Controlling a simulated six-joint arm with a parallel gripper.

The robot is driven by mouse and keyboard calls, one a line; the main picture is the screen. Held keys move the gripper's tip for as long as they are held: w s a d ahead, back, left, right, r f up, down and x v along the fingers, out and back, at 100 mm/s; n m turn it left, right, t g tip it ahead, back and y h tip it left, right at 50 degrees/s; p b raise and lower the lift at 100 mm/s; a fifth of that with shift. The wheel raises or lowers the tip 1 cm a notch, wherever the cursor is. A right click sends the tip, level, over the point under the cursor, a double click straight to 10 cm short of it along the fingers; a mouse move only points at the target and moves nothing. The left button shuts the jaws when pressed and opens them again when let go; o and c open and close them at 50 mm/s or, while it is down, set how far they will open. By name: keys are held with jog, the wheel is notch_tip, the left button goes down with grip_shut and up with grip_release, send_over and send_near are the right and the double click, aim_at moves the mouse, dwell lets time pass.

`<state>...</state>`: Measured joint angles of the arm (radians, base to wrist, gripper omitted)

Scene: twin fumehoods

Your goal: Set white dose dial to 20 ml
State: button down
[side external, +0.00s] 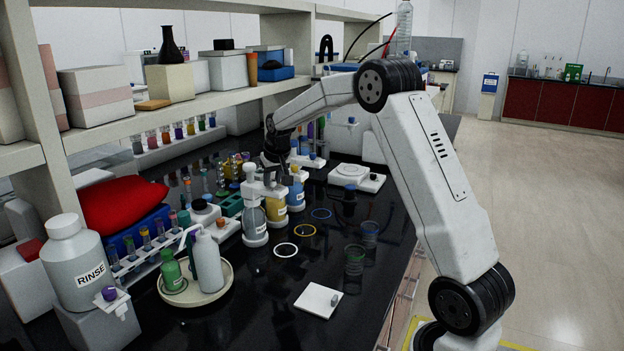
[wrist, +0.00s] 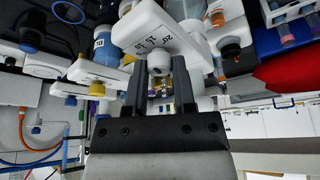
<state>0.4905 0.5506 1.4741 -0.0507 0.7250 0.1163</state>
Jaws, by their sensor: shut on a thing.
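The white dispenser (side external: 253,212) is the nearest of three bottles in a row on the black bench, a grey bottle with a white head. My gripper (wrist: 160,66) is shut on the white dose dial (wrist: 159,57), a small knob at the head's face, mostly hidden between the fingers. In the side view my gripper (side external: 273,158) reaches down at the dispenser heads from behind. The dial's exact setting cannot be read.
The yellow bottle (side external: 295,200) and blue bottle (side external: 297,188) stand close behind. White (side external: 285,250), yellow (side external: 305,230) and blue (side external: 321,213) rings mark clear bench in front. A tray (side external: 227,285) with bottles stands at front left. A shelf (side external: 200,95) runs above the back.

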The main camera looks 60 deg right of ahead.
jog(key=m+g+h, duration=0.1)
jog(key=m, duration=0.3)
jog(key=shift+w+a+m+g+h, duration=0.15)
jog(key=shift+m+g, duration=0.25)
jog(key=shift+m, duration=0.7)
jog(key=shift+s+d+m+g+h, duration=0.15)
jog(key=shift+m+g, duration=0.25)
jog(key=shift+m, duration=0.7)
jog(key=shift+w+a, duration=0.1)
jog(key=shift+c, duration=2.2)
grip_release()
jog(key=v, duration=0.7)
jog(key=shift+a+r, duration=0.2)
jog(key=shift+r, duration=0.15)
jog(key=shift+a, duration=0.1)
